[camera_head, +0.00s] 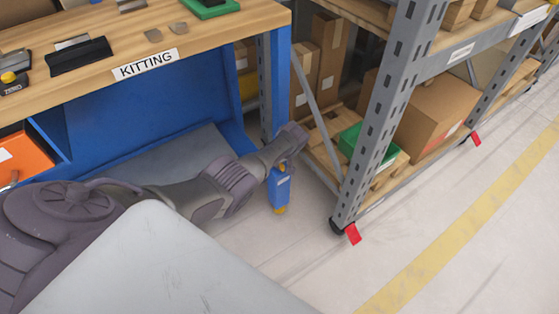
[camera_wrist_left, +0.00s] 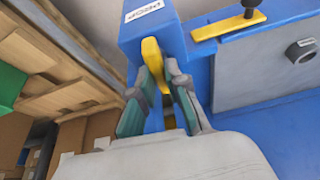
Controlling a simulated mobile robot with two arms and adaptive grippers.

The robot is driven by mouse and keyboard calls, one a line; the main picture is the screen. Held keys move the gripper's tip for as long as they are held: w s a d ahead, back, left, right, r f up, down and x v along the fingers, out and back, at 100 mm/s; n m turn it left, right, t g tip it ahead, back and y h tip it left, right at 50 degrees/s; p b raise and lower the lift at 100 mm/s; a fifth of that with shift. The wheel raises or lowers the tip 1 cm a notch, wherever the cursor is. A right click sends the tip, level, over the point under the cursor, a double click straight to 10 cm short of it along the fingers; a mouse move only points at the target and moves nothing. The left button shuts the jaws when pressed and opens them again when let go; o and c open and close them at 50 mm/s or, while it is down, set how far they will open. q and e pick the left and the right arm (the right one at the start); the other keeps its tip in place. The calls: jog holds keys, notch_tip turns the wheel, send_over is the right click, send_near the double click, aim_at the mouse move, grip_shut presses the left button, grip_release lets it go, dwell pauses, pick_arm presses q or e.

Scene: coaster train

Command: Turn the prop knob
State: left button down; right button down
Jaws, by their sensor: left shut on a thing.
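My left gripper (camera_wrist_left: 157,78) is shut on a narrow yellow piece (camera_wrist_left: 151,52), seen between its fingers in the left wrist view. The yellow piece lies against a blue body (camera_wrist_left: 145,28) with a white label; it may be the prop knob, but I cannot tell for sure. A yellow bar with a black knob (camera_wrist_left: 252,8) and a grey round knob (camera_wrist_left: 301,51) on a grey panel show to the right, apart from the fingers. In the head view, a blue piece with a yellow lower end (camera_head: 279,187) shows below my left wrist; the fingertips are hidden there. My right gripper is not in view.
The blue workbench (camera_head: 110,97) with a wooden top and KITTING label stands at the upper left. A grey rack (camera_head: 385,105) with cartons and a green bin (camera_head: 365,140) stands close to the right of my left arm. Open floor (camera_head: 430,225) lies at the lower right.

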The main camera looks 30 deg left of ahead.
pick_arm(q)
jog(key=c, duration=1.4)
grip_release()
jog(key=shift+c, duration=0.2)
jog(key=v, duration=1.2)
jog(key=shift+f, duration=0.1)
